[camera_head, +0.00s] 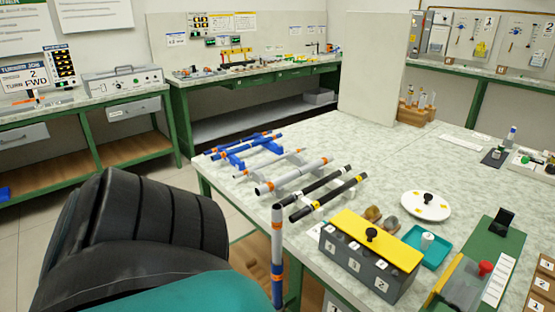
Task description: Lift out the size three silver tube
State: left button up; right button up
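Two silver tubes with orange bands lie across supports on the speckled table (350,140): a thinner silver tube (270,163) and a thicker silver tube (290,178). No size mark is readable on them. Blue tubes (240,147) lie behind them and black tubes with yellow bands (328,197) lie in front. A grey and blue tube with orange bands (277,240) stands upright at the table's near edge; what holds it is not visible. My large black and teal arm part fills the lower left. Neither gripper's fingertips show.
A dark box with a yellow lid and numbered labels (362,262) stands at the near edge. A white round plate (426,206), a teal tray (427,246) and a green board (487,262) are to its right.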

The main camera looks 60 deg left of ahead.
aim_at(276, 209)
jog(key=k+l+u, duration=0.1)
jog(key=u, duration=1.9)
